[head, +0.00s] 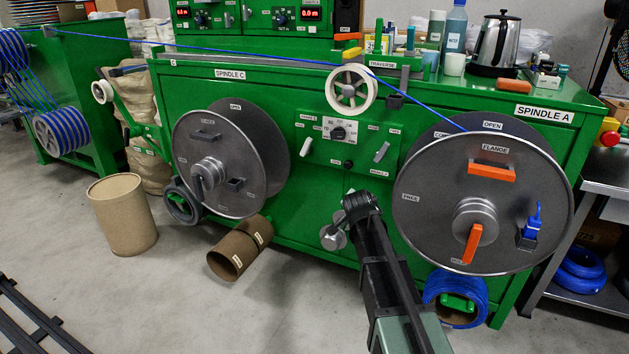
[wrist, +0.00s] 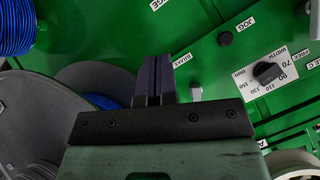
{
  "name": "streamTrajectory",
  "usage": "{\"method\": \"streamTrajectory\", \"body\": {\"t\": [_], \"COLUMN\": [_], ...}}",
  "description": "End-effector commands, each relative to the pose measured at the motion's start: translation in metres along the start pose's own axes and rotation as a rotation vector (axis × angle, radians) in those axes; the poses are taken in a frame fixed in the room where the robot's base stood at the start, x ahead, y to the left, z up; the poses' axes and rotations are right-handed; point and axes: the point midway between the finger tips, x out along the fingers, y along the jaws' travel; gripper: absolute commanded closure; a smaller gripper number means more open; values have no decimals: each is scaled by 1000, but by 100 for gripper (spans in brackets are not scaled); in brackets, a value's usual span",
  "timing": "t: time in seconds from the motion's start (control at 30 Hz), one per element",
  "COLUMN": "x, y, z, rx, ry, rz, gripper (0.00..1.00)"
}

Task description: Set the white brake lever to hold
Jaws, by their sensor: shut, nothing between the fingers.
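The white brake lever (head: 307,146) is on the left part of the green control panel, left of the black width knob (head: 338,133). It leans, with its upper end to the right. A grey lever (head: 382,152) on the panel's right part also leans right. The labels around both are too small to read surely. My gripper (head: 360,200) is in front of the cabinet, below the panel and apart from both levers. In the wrist view its dark fingers (wrist: 153,78) are together and empty. A pale piece at the right edge (wrist: 315,22) may be the white lever.
The spindle A reel (head: 430,215) with orange handles stands close to the right of my gripper. The spindle C reel (head: 255,165) is left. A small black jog button (wrist: 225,38) shows in the wrist view.

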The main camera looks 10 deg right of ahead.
Motion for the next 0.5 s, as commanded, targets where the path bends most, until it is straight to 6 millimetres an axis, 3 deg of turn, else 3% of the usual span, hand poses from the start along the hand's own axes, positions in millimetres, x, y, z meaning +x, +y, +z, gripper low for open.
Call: {"method": "streamTrajectory", "body": {"t": [0.03, 0.1, 0.17, 0.3, 0.5], "x": [47, 78, 91, 94, 73], "y": [-2, -25, -47, -93, -127], "z": [11, -1, -12, -29, -35], "rx": [105, 303, 467, 796, 1058], "ry": [72, 165, 198, 114, -120], "rz": [-79, -251, -417, -784, -1053], "gripper": [100, 100, 100, 100, 100]}}
